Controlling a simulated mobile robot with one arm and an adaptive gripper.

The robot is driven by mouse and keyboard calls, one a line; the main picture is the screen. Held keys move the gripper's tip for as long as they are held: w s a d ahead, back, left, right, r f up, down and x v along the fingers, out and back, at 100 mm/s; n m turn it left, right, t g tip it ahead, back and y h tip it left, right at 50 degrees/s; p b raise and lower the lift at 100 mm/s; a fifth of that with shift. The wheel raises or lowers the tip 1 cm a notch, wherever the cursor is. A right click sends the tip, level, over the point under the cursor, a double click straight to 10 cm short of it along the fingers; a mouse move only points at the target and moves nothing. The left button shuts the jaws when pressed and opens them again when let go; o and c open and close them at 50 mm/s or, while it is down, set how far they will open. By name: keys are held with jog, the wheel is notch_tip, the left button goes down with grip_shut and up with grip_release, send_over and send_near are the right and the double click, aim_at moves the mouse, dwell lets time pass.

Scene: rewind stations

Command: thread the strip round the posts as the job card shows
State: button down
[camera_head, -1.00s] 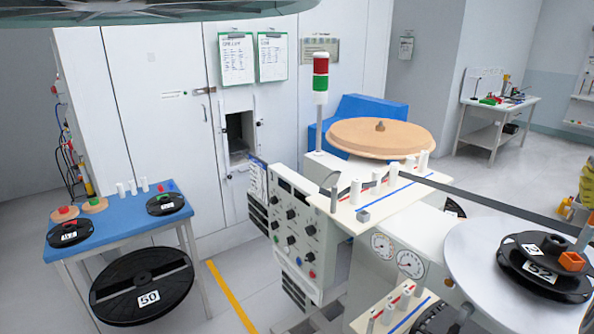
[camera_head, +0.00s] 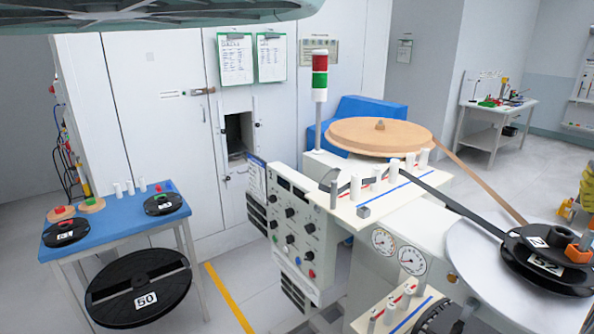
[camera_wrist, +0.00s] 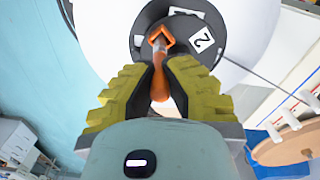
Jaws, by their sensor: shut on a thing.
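My gripper (camera_wrist: 161,78) is shut on an orange handle (camera_wrist: 160,88), whose square end sits at the hub of a black reel (camera_wrist: 145,17). In the head view this reel (camera_head: 545,283) lies on a round pale plate at right, with the orange piece (camera_head: 578,253) on top. The dark strip (camera_head: 455,205) runs from the white posts (camera_head: 395,168) to the reel. A tan strip (camera_head: 480,180) runs from the tan disc (camera_head: 370,133) towards the reel. How the dark strip passes each post is unclear. Clipboard cards (camera_head: 235,58) hang on the cabinet, too small to read.
A blue table (camera_head: 120,222) at left holds small reels and white pegs. A large reel marked 50 (camera_head: 140,285) stands below it. The control panel (camera_head: 297,225) and signal tower (camera_head: 320,75) stand mid-view. Open floor lies right of the tan disc.

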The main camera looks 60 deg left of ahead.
jog(key=shift+a, duration=0.1)
jog(key=c, duration=1.1)
grip_release()
jog(key=shift+o, duration=0.2)
